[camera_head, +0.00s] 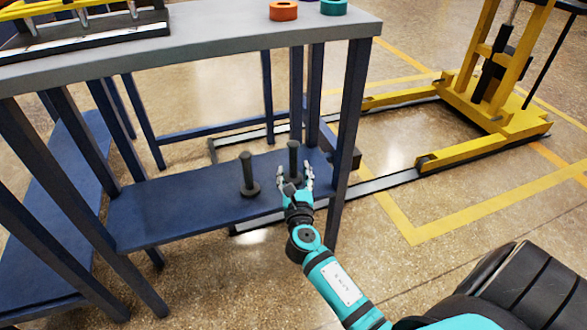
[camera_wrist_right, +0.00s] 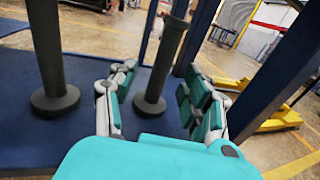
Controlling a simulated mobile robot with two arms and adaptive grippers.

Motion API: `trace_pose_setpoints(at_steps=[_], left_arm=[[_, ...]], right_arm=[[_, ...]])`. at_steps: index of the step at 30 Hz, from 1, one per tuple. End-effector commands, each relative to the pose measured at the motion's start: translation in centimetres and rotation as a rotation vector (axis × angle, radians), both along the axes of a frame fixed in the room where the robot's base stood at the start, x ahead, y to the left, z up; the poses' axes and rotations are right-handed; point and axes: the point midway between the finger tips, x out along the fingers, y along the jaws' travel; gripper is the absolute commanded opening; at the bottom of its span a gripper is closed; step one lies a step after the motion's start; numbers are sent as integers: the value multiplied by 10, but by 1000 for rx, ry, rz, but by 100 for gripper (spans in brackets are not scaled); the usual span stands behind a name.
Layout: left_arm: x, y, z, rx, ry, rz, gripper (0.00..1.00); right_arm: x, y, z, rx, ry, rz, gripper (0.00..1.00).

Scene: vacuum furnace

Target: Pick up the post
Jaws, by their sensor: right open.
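Two dark grey posts with round bases stand upright on the blue lower shelf (camera_head: 190,213) of the table. One post (camera_head: 248,174) is on the left, and the other post (camera_head: 293,158) is nearer the shelf's right end. My right gripper (camera_head: 295,174) is open and points at the right post. In the right wrist view the right post (camera_wrist_right: 165,62) shows in the gap between the open fingers (camera_wrist_right: 158,88); I cannot tell whether it is within their reach. The left post (camera_wrist_right: 48,60) stands outside the fingers, to the left. My left gripper is not in view.
A blue table leg (camera_head: 350,125) stands close to the right of my gripper. The grey tabletop (camera_head: 215,45) is above the shelf and carries an orange ring (camera_head: 283,11) and a teal ring (camera_head: 333,7). A yellow lift (camera_head: 510,118) stands at the right on open floor.

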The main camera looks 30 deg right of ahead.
Motion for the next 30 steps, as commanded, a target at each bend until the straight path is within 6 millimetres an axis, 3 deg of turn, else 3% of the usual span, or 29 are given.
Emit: trace_pose_setpoints(at_steps=[13,22,30], left_arm=[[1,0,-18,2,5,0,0],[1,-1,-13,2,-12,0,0],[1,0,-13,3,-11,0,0]], right_arm=[[43,-28,1,1,-2,0,49],[46,-30,3,1,0,1,49],[46,-30,2,1,0,1,14]])
